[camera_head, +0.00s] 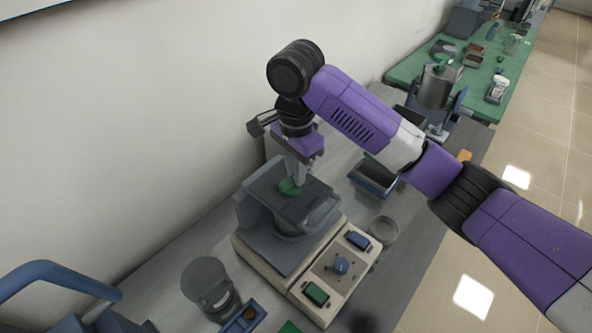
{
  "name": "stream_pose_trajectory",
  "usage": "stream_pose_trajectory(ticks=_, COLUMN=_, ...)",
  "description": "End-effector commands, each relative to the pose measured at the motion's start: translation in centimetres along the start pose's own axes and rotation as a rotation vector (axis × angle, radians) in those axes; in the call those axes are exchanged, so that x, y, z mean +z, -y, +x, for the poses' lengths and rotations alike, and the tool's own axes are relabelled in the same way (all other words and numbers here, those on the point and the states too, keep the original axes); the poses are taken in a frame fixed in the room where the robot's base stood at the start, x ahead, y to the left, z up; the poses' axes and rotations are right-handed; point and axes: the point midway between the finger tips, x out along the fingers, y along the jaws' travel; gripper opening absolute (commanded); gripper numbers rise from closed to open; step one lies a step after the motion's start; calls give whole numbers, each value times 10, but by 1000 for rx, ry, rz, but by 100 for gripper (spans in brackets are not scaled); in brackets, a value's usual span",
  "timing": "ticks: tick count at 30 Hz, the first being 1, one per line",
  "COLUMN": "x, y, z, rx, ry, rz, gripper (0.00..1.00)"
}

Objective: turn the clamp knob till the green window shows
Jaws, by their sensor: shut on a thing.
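A grey machine (272,240) on a cream base stands on the bench in the middle of the view. A small green knob (287,188), which looks like the clamp knob, sits on its dark flat top. My gripper (294,182) points down from above and is shut on this green knob. The fingers hide part of the knob. I cannot make out a green window from this view.
A blue-rimmed tray (374,180) and a clear dish (384,229) lie to the right. A green table (481,75) stands behind.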

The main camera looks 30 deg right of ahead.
Motion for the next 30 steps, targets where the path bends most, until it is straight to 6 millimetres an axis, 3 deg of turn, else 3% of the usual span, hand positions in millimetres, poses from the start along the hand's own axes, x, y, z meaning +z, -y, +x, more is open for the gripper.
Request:
stream_pose_trajectory(ticks=1, x=-1, y=0, z=-1, rx=-2, ry=-1, rz=1, gripper=19)
stream_pose_trajectory(ticks=3, x=-1, y=0, z=-1, rx=-2, ry=-1, rz=1, gripper=33)
stream_pose_trajectory(ticks=4, x=-1, y=0, z=0, rx=-1, ry=-1, rz=1, gripper=35)
stream_pose_trajectory(ticks=15, x=-1, y=0, z=-4, rx=-2, ry=-1, rz=-1, gripper=35)
stream_pose_trajectory(ticks=30, x=-1, y=1, z=-69, rx=-3, ry=-3, rz=0, gripper=35)
